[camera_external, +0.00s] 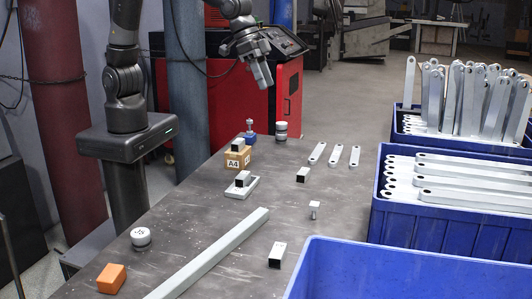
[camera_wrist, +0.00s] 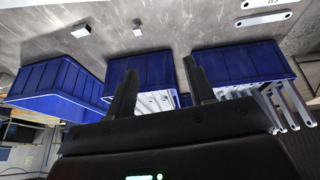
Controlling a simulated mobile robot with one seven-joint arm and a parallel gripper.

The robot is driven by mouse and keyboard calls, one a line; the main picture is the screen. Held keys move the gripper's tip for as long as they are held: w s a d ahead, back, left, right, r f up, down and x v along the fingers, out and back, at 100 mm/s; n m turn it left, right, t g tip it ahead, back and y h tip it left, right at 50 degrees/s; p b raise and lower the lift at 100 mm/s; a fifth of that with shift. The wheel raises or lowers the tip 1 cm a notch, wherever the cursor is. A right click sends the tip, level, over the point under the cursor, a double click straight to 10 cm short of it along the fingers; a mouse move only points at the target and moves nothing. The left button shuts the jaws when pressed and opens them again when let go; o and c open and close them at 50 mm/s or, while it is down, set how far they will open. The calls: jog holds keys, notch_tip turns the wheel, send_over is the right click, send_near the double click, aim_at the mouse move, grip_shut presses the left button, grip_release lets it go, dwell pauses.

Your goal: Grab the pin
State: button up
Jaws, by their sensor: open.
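A small light metal piece (camera_external: 314,209), which looks like the pin, is on the grey table right of its middle. It also shows small in the wrist view (camera_wrist: 137,31), near the top. Its exact shape is too small to tell. My gripper (camera_external: 263,80) hangs in the air above the far part of the table, well apart from the piece. In the wrist view its two dark fingers (camera_wrist: 160,66) are spread with nothing between them.
Blue crates of metal bars (camera_external: 420,222) line the right side, with another blue crate (camera_external: 400,270) in front. Square tubes (camera_external: 277,254), flat brackets (camera_external: 336,154), a long bar (camera_external: 215,252), an orange block (camera_external: 111,278) and a white round weight (camera_external: 140,236) are on the table (camera_external: 180,215).

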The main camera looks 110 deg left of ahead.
jog(key=w+d+f, duration=0.4)
jog(key=w+f, duration=0.3)
jog(key=f, duration=0.1)
send_near(314, 203)
jog(key=shift+y, duration=0.3)
jog(key=x, duration=0.5)
jog(key=shift+d+f, duration=0.2)
jog(key=shift+d, duration=0.2)
jog(key=shift+x, duration=2.65)
jog(key=shift+a, duration=0.1)
jog(key=shift+c, duration=0.4)
grip_shut()
jog(key=shift+r, duration=0.15)
